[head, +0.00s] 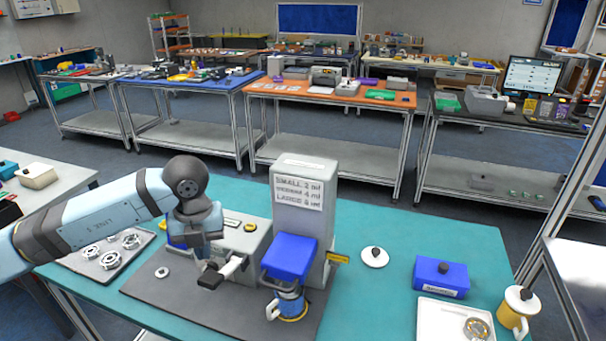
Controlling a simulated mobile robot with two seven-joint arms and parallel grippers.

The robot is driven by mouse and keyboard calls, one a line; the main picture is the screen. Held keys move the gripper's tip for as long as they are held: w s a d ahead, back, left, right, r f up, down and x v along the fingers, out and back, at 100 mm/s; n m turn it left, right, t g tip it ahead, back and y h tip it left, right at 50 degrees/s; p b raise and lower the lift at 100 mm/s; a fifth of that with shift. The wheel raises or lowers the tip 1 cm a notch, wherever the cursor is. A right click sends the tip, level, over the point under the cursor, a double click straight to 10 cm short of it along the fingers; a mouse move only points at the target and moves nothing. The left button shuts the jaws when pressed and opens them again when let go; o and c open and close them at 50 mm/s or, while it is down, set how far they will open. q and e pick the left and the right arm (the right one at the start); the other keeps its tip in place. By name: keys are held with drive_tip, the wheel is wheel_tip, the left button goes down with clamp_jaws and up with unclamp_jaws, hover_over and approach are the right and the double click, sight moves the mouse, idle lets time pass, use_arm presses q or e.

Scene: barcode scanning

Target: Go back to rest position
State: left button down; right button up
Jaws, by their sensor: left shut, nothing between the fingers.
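My left arm comes in from the left over the teal table (370,230). My left gripper (211,277) points down in front of the grey machine (305,215), left of its blue block (289,258). The gripper is shut with nothing seen in it. A light lever-like part (232,265) is right beside the fingertips; I cannot tell if they touch. A blue mug (290,304) stands below the blue block. My right gripper is not in view.
A tray with metal parts (85,262) lies at the left. To the right are a white lid (374,257), a blue box (440,277), a white tray (430,325) and a yellow mug (515,310). The table between machine and blue box is mostly clear.

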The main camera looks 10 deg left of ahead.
use_arm(q)
drive_tip(key=s+d+m+g+h, duration=0.1)
drive_tip(key=s+d+m+h, duration=0.15)
drive_tip(key=d+h, duration=0.5)
drive_tip(key=s+d+m+h, duration=0.1)
drive_tip(key=s+d+h, duration=0.25)
drive_tip(key=d, duration=0.75)
drive_tip(key=s+d+r+n+t+h, duration=0.1)
drive_tip(key=d+r+n+t+h, duration=0.1)
drive_tip(key=d+r+h, duration=0.4)
drive_tip(key=w+a+r+n+t+y, duration=0.2)
drive_tip(key=a+n+t+y, duration=0.15)
drive_tip(key=n+t, duration=0.55)
drive_tip(key=w+a+r+n+t+y, duration=0.2)
drive_tip(key=a+n+t, duration=0.3)
drive_tip(key=n+t, duration=0.45)
drive_tip(key=s+a+f+n+g+y, duration=0.3)
drive_tip(key=a+f+n+g+y, duration=0.1)
drive_tip(key=a+f+n+y, duration=0.65)
drive_tip(key=s+f+n+g, duration=0.2)
drive_tip(key=s+f+g, duration=1)
drive_tip(key=s+f, duration=0.55)
drive_tip(key=w+d+f+t+h, duration=0.1)
drive_tip(key=w+d+f+t, duration=0.1)
drive_tip(key=f, duration=0.4)
drive_tip(key=w+d+f+m+t+h, duration=0.1)
drive_tip(key=w+d+f+t, duration=0.2)
drive_tip(key=d+f+t, duration=0.1)
drive_tip(key=shift+f+t, duration=0.75)
drive_tip(key=shift+f, duration=0.1)
